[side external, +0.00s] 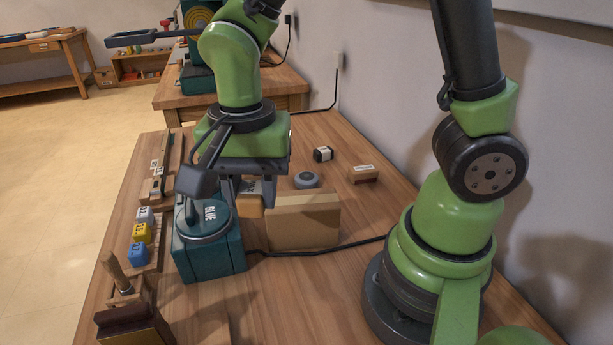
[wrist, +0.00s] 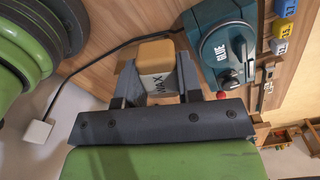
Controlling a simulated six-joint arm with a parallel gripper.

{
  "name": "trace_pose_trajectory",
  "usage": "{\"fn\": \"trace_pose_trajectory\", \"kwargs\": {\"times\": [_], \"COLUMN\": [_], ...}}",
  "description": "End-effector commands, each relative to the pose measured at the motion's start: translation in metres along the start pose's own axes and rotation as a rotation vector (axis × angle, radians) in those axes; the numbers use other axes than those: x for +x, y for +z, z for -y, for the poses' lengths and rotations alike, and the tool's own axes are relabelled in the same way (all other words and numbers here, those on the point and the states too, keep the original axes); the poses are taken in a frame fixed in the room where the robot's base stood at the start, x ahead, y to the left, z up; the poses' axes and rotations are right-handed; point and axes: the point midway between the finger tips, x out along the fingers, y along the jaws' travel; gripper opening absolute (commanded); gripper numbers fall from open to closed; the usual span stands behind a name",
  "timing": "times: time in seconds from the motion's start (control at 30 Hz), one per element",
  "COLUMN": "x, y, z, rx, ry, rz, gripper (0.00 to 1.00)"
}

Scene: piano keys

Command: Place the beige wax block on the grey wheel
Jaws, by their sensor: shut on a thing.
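The beige wax block (wrist: 157,58), lettered WAX, sits between the two fingers of my gripper (wrist: 157,82) in the wrist view. My gripper is shut on it. In the side view the block (side external: 249,206) shows partly behind the teal glue pot and the cardboard box, below my gripper (side external: 254,192). I cannot tell whether the block touches the table. The grey wheel (side external: 307,180) lies flat on the table to the right of my gripper in the side view, with its top bare. It does not show in the wrist view.
The teal glue pot (side external: 209,258) and a tan cardboard box (side external: 305,222) stand close by the block. A small black-and-white item (side external: 323,154) and a brown block (side external: 363,174) lie near the wheel. A black cable (side external: 330,250) crosses the table. Numbered cubes (side external: 142,233) line the left edge.

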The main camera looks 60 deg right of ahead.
Motion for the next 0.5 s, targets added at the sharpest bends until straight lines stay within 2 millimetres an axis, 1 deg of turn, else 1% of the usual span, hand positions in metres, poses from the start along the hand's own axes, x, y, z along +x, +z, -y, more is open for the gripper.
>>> {"fn": "trace_pose_trajectory", "kwargs": {"times": [0.03,0.17,0.27,0.3,0.37,0.4,0.5], "x": [0.000,-0.001,-0.001,-0.001,-0.001,0.000,0.000], "y": [-0.013,-0.052,-0.094,-0.114,-0.144,-0.164,-0.209], "z": [0.005,0.017,0.021,0.020,0.017,0.012,-0.004], "rx": [0.061,0.240,0.416,0.494,0.619,0.699,0.878], "ry": [0.000,0.001,0.000,0.000,0.001,0.001,0.001], "rz": [-0.001,-0.001,-0.001,-0.001,-0.001,0.000,0.000], "gripper": [0.10,0.10,0.10,0.10,0.10,0.10,0.10]}}
